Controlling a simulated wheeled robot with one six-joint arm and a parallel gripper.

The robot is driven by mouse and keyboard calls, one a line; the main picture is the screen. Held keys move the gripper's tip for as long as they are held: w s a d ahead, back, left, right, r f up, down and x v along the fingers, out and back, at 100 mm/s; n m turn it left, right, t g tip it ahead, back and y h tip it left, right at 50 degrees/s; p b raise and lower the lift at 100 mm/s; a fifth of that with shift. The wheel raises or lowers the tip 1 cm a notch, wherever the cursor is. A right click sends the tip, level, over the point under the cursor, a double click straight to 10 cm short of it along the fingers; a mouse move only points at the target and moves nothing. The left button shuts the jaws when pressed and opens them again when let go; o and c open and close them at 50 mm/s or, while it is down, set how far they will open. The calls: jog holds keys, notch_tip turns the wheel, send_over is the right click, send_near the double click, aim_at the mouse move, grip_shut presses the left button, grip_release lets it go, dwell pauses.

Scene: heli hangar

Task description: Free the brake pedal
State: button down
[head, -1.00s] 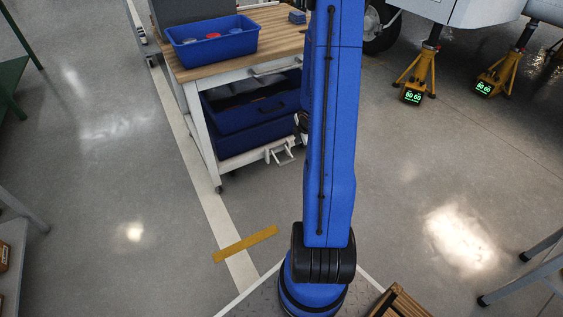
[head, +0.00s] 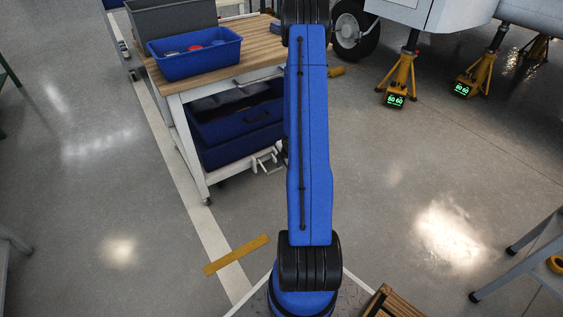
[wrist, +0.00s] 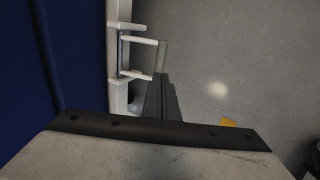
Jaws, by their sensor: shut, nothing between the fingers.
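The brake pedal (head: 267,161) is a white bracket low on the near right corner of the wooden-topped cart (head: 228,70). In the wrist view the pedal (wrist: 140,43) shows as white prongs standing out from the cart's white lower rail. My gripper (wrist: 161,58) is shut and empty, its narrow tips just right of the prongs' ends. Whether the tips touch the pedal I cannot tell. In the head view my blue arm hides most of the gripper.
The cart carries a blue bin (head: 195,57) with small items and a grey box (head: 172,17); a blue drawer (head: 240,115) is below. Yellow jacks (head: 398,82) stand under the aircraft at the back right. A grey stand (head: 525,250) is at right.

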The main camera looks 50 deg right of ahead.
aim_at(275, 170)
jog(key=shift+x, duration=3.6)
jog(key=shift+f, duration=1.2)
jog(key=shift+r, duration=0.1)
